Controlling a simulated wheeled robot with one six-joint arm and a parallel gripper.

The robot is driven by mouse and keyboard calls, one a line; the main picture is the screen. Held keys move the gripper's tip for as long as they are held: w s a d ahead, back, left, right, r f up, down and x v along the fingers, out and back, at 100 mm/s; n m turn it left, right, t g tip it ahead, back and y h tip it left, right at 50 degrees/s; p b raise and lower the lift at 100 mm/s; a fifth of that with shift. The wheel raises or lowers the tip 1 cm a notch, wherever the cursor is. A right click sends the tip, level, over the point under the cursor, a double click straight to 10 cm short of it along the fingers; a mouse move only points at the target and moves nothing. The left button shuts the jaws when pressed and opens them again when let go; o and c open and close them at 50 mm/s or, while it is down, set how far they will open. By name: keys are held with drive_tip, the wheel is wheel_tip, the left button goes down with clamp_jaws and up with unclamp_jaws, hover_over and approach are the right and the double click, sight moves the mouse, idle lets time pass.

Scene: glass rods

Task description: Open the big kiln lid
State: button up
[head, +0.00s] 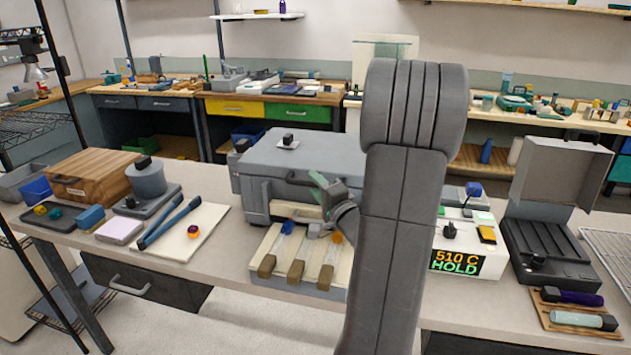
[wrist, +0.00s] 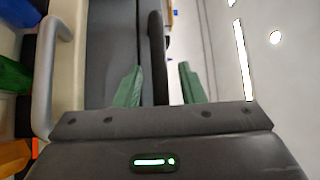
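The big kiln (head: 262,203) is a grey box at the middle of the bench. Its lid (head: 310,152) lies flat and looks shut, with a small dark knob on top. A dark bar handle (head: 290,180) runs along the lid's front edge. My gripper (head: 322,187), with green fingers, is at the front of the kiln, by the handle's right part. In the wrist view the two fingertips (wrist: 160,80) stand apart, with a dark bar (wrist: 155,50), apparently the handle, between them. A gap shows at the right finger; contact at the left finger is unclear. My arm hides the kiln's right side.
A rod tray (head: 296,268) stands in front of the kiln. A controller reading 510 C HOLD (head: 457,262) and a smaller case with its lid raised (head: 553,172) stand at right. A wooden box (head: 95,175) and blue tools (head: 170,222) lie at left. A grey loop handle (wrist: 42,75) shows in the wrist view.

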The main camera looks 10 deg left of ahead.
drive_tip(key=shift+w+a, duration=0.3)
drive_tip(key=shift+c, duration=0.5)
clamp_jaws()
drive_tip(key=shift+r, duration=0.15)
